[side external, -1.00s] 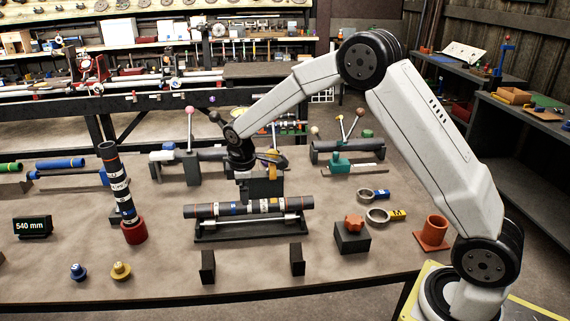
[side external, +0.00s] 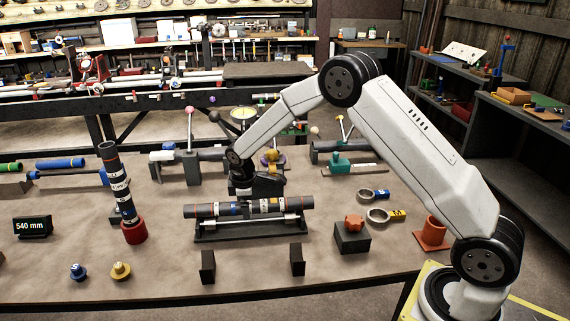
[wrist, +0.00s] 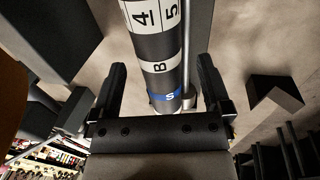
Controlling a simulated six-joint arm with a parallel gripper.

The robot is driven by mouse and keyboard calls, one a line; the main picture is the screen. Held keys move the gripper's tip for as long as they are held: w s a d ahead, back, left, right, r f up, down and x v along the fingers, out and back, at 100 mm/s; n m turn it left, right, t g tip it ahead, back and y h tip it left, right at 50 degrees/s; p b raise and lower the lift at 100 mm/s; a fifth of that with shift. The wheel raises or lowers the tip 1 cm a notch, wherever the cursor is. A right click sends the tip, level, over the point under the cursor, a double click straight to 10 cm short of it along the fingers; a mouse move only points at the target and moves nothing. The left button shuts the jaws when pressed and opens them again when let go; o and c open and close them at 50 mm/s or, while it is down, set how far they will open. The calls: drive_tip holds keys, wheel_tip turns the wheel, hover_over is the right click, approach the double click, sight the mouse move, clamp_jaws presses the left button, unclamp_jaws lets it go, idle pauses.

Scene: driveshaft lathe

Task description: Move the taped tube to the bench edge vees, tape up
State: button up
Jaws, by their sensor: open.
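The dark tube (side external: 205,210) lies level across a low black stand (side external: 225,232). It carries a blue band and white labels; the wrist view shows the tube (wrist: 150,47) with white "4", "5" and "B" labels and a blue "S" band facing the camera. My gripper (side external: 262,190) is over the middle of the tube, close to its top. In the wrist view my gripper (wrist: 162,65) is open, one finger on each side of the tube, with gaps; contact is not visible. Two black blocks, left (side external: 208,266) and right (side external: 297,260), stand at the bench's front edge.
A second banded tube (side external: 117,180) stands tilted in a red cup (side external: 134,232). A black block with an orange knob (side external: 352,235) and tape rings (side external: 378,215) lie right. Blue (side external: 78,271) and yellow (side external: 121,271) knobs sit front left. The bench between stand and blocks is clear.

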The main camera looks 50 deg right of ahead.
drive_tip(key=shift+w+d+f, duration=0.1)
drive_tip(key=shift+f, duration=0.55)
clamp_jaws()
idle(0.4)
drive_tip(key=shift+r, duration=0.1)
idle(0.8)
